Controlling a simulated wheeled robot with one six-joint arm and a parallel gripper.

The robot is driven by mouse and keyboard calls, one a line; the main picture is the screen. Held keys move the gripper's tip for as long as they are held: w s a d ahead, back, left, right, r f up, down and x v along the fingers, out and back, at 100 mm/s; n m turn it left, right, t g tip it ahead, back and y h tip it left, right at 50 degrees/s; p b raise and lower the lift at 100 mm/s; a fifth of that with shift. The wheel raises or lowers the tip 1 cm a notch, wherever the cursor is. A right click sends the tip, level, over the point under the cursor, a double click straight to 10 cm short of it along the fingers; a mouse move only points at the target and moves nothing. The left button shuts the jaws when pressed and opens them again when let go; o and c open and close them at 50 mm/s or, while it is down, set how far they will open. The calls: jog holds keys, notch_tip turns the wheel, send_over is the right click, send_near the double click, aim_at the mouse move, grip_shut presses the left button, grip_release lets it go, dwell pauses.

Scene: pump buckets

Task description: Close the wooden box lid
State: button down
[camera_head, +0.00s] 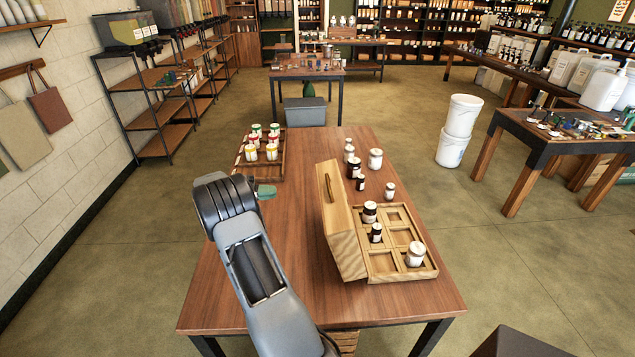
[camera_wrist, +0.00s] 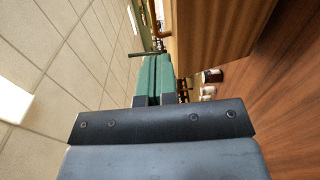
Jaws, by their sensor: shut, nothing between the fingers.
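The wooden box stands on the table with its lid (camera_head: 343,222) raised upright along the box's left side. A dark handle (camera_head: 328,188) is on the lid's outer face. The box's divided base (camera_head: 384,263) lies open to the right and holds a few jars, among them a white-labelled jar (camera_head: 415,254). My gripper (camera_head: 265,191) is to the left of the lid, apart from it in the head view. In the wrist view its green fingers (camera_wrist: 152,78) are shut together and empty, with a wooden panel, apparently the lid (camera_wrist: 215,45), close on the right.
A wooden tray (camera_head: 237,172) of small jars stands at the back left of the table (camera_head: 310,310). Several loose jars, including a white-lidded one (camera_head: 376,159), stand behind the box. Bare table lies between my arm and the lid. White buckets (camera_head: 459,130) stand on the floor to the right.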

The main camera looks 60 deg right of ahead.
jog(key=s+d+m+g+b, duration=0.1)
jog(key=s+d+b, duration=0.1)
jog(key=s+d, duration=0.7)
jog(key=shift+s+d+r+g+b, duration=0.3)
jog(key=shift+s+d+g+b, duration=0.1)
jog(key=shift+s, duration=0.65)
jog(key=shift+a, duration=0.1)
